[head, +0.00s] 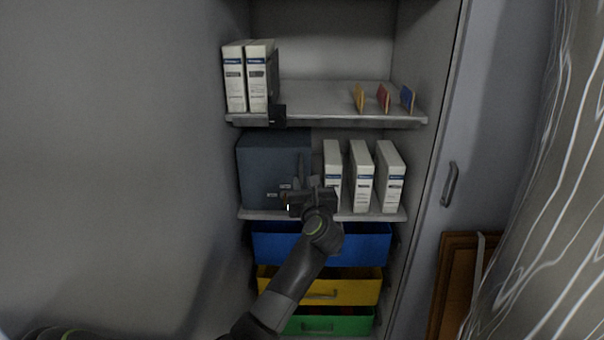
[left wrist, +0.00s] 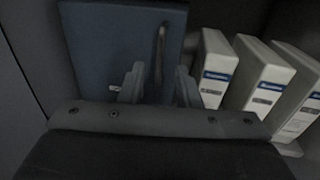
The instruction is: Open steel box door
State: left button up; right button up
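The steel box (head: 262,165) is a dark blue-grey box on the middle shelf, left of several white binders. Its door (left wrist: 105,45) looks shut in the left wrist view. The vertical bar handle (left wrist: 160,48) is near the door's right edge. My left gripper (head: 312,188) is in front of the box's lower right part and hides some of it. In the left wrist view its two fingers (left wrist: 158,88) are apart, with the handle's lower end showing between and beyond them. I cannot tell whether they touch it. My right gripper is not in view.
White binders (head: 361,178) stand close right of the box. More binders (head: 247,78) and small coloured items (head: 383,99) are on the upper shelf (head: 325,97). Blue (head: 365,245), yellow (head: 350,291) and green (head: 350,325) drawers are below. A grey panel fills the left.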

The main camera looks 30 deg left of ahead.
aim_at(301, 171)
pick_arm(q)
jog(key=shift+x, duration=3)
jog(key=shift+c, duration=0.4)
grip_shut()
